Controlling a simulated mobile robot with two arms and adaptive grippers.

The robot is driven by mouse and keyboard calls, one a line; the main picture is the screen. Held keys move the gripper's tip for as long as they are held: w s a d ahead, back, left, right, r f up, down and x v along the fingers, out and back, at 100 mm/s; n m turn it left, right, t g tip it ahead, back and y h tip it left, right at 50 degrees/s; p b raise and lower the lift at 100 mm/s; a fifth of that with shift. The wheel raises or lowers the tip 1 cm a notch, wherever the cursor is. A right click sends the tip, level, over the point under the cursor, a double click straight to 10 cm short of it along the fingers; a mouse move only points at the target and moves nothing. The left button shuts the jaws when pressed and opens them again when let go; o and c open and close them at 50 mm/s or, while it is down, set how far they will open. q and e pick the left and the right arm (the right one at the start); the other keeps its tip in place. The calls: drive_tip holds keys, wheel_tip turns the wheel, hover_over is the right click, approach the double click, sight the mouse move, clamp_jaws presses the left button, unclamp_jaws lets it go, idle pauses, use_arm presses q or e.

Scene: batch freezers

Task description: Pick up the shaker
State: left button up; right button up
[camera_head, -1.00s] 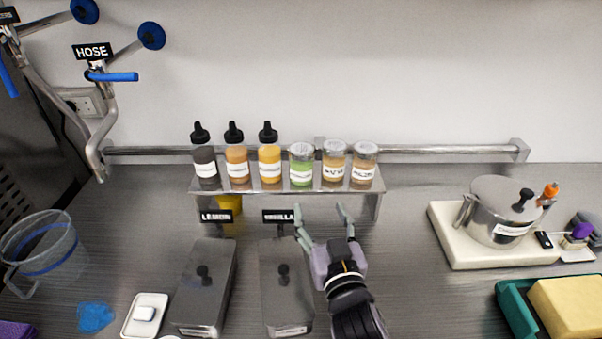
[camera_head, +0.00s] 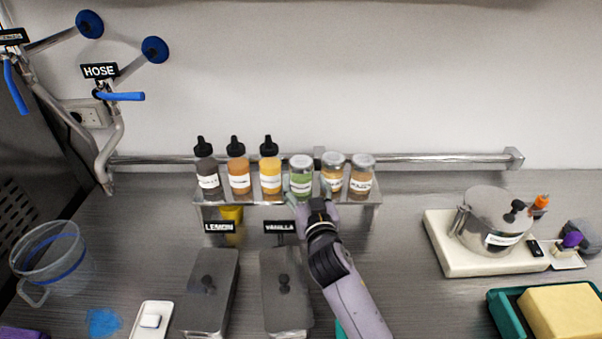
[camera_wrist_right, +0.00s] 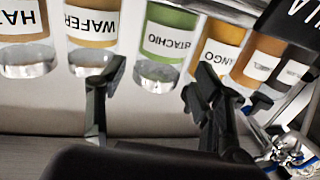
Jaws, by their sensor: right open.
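My right gripper (camera_head: 308,192) is open at the shelf front, at the pistachio shaker. In the right wrist view, the green shaker (camera_wrist_right: 165,42) appears between the open fingers (camera_wrist_right: 153,85), with a gap on each side. The wafer shaker (camera_wrist_right: 91,22) is just left of the fingers there. I see no clear contact. My left gripper is out of view.
Three black-capped squeeze bottles (camera_head: 238,171) stand left of the shakers. Below the shelf are lemon and vanilla signs (camera_head: 280,227) and two lidded steel containers (camera_head: 208,290). A pot (camera_head: 497,217) stands at right; the counter between is clear.

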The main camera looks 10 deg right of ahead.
sight(303, 178)
drive_tip(key=shift+w+p, duration=0.35)
drive_tip(key=shift+w, duration=1.5)
drive_tip(key=shift+c, duration=0.5)
drive_tip(key=c, duration=0.8)
